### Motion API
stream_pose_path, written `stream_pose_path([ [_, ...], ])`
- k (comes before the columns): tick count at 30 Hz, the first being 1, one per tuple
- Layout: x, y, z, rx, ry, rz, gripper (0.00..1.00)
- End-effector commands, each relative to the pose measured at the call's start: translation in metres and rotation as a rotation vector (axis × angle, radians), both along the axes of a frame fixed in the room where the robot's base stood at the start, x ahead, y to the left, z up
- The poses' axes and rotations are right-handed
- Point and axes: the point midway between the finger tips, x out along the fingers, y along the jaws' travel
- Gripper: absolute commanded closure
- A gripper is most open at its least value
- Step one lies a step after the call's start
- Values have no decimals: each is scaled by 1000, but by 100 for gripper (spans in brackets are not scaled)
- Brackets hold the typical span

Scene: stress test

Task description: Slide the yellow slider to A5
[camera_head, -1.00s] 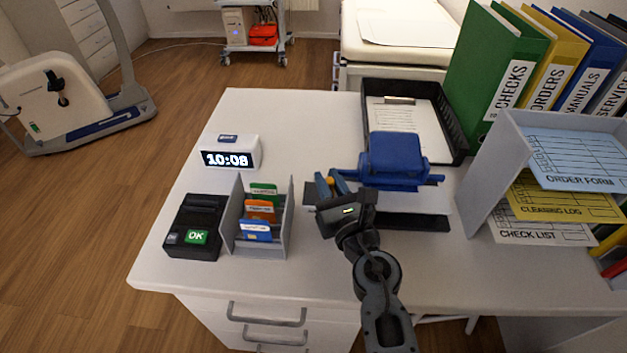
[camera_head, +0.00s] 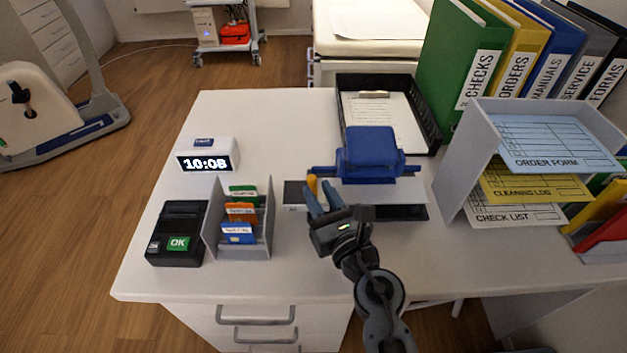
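The yellow slider (camera_head: 312,184) is a small yellow piece at the left end of the blue device (camera_head: 370,155), which looks like a hole punch on a dark base. My gripper (camera_head: 318,194) is at the slider, its two blue-grey fingers pointing away from me. The fingertips are apart, with the slider at or just beyond them. I cannot tell whether they touch it. A flat grey-white bar (camera_head: 293,194) sticks out to the left of the device, beside my fingers. Its markings, A5 included, are too small to read. My gripper hides part of the device's front left.
A card holder (camera_head: 267,245), a black terminal with an OK key (camera_head: 176,232) and a clock (camera_head: 208,155) stand on the left. A black clipboard tray (camera_head: 431,125) is behind the device. A grey paper rack (camera_head: 462,180) and binders stand right. The front desk is clear.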

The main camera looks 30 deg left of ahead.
Motion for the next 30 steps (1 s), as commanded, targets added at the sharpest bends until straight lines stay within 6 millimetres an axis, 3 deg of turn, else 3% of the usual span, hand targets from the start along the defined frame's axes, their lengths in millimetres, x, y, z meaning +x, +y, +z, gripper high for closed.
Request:
stream_pose_path([
  [7, -17, -24, 0, 1, 1, 0, 71],
  [26, -21, -29, 0, 2, 2, 0, 71],
  [30, -30, -42, -6, 61, 72, -20, 71],
])
